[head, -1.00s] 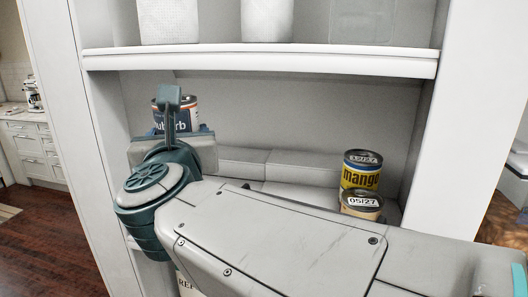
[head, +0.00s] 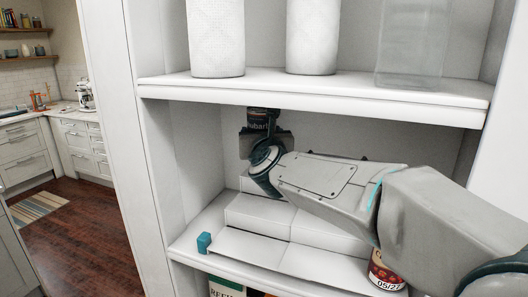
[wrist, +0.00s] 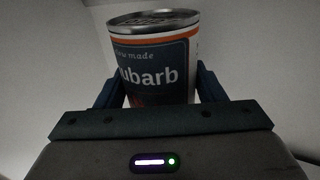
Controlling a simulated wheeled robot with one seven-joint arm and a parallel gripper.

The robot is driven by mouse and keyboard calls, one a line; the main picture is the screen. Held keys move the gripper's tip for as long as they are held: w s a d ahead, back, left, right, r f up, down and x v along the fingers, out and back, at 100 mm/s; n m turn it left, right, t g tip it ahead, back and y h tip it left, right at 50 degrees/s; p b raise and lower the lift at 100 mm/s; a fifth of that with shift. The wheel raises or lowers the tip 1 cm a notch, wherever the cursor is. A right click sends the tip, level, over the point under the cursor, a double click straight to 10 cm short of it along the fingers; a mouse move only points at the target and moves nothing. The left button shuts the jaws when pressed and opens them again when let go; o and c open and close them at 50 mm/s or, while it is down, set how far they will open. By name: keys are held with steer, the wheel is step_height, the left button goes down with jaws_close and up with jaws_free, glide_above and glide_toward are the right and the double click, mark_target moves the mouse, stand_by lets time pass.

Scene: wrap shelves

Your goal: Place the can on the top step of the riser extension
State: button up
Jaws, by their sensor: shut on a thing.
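The can (head: 262,118), with a dark label reading "rhubarb", is held upright in my gripper (head: 264,138) near the back of the shelf bay, under the upper shelf. In the wrist view the can (wrist: 155,62) stands between the two dark fingers, its metal lid up. The white stepped riser (head: 252,212) lies below my gripper. The can is above the riser and apart from its visible steps. My arm covers much of the riser's right and back part, and I cannot tell where the extension begins.
The upper shelf (head: 310,88) carries two white rolls and a clear container, close above my gripper. A teal block (head: 204,242) sits at the shelf's left front. A red can (head: 385,272) shows under my arm at the right.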

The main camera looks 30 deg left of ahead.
steer(key=shift+s+f, duration=0.25)
steer(key=shift+f, duration=0.85)
step_height(320, 180, down, 2)
steer(key=shift+f+p, duration=0.15)
steer(key=shift+p, duration=0.2)
steer(key=shift+w+a+f+p, duration=0.1)
steer(key=shift+w+f+p, duration=0.1)
steer(key=shift+f+p, duration=0.3)
steer(key=shift+f, duration=0.2)
steer(key=shift+f+b, duration=0.15)
steer(key=shift+b, duration=0.25)
steer(key=o, duration=1.2)
